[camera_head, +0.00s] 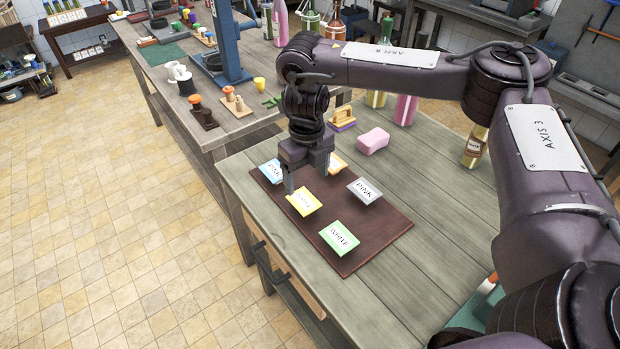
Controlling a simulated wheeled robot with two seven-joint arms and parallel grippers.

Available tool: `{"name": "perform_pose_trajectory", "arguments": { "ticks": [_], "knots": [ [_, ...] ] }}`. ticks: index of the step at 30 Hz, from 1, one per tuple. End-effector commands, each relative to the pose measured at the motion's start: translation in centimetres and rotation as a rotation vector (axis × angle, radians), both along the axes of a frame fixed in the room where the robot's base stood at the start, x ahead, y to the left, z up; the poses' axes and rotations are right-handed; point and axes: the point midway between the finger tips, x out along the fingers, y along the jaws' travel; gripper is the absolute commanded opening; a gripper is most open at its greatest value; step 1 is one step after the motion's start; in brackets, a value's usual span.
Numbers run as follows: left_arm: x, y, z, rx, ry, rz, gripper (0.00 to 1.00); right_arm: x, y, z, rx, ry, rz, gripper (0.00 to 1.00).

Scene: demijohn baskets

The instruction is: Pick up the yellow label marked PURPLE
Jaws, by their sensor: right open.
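A yellow label (306,204) lies on the brown mat (377,240); its print is too small to read. My right gripper (306,180) is open and empty, pointing down just behind and above this label. One finger comes close to the label's left back corner in the picture; I cannot tell whether they touch. A blue label marked PINK (270,171), a grey label marked PINK (365,190), a green label marked WHITE (339,237) and a partly hidden orange label (339,162) surround it on the mat. My left gripper is out of view.
Bottles (474,147) stand at the back right. The wooden table (432,215) is clear right of the mat. My right arm spans the upper right.

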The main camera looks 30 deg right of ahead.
Motion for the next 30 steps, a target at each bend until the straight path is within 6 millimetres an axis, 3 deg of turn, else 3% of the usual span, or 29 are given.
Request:
{"name": "perform_pose_trajectory", "arguments": {
  "ticks": [3, 5, 8, 12, 15, 17, 24, 30],
  "knots": [
    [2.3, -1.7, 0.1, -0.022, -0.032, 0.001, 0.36, 0.0, -0.1, -0.3, 0.0, 0.003, -0.001, 0.76],
    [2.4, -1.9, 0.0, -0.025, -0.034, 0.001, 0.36, -0.1, -0.1, -0.9, 0.0, 0.003, -0.001, 0.76],
    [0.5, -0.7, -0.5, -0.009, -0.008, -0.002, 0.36, -0.1, -0.1, -2.1, -0.001, 0.004, -0.002, 0.76],
    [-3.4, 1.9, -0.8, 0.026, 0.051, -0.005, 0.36, -0.1, -0.2, -3.4, 0.0, 0.003, -0.003, 0.76],
    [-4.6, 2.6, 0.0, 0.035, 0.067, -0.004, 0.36, -0.3, -0.2, -4.4, -0.003, 0.006, -0.002, 0.76],
    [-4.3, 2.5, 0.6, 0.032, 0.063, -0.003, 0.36, -0.4, -0.2, -5.3, -0.004, 0.005, -0.001, 0.76],
    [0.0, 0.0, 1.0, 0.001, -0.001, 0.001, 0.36, -0.3, -0.1, -7.5, -0.002, 0.0, -0.002, 0.76],
    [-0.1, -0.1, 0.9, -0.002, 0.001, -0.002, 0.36, -0.3, -0.1, -7.6, -0.002, 0.0, -0.002, 0.76]
  ]
}}
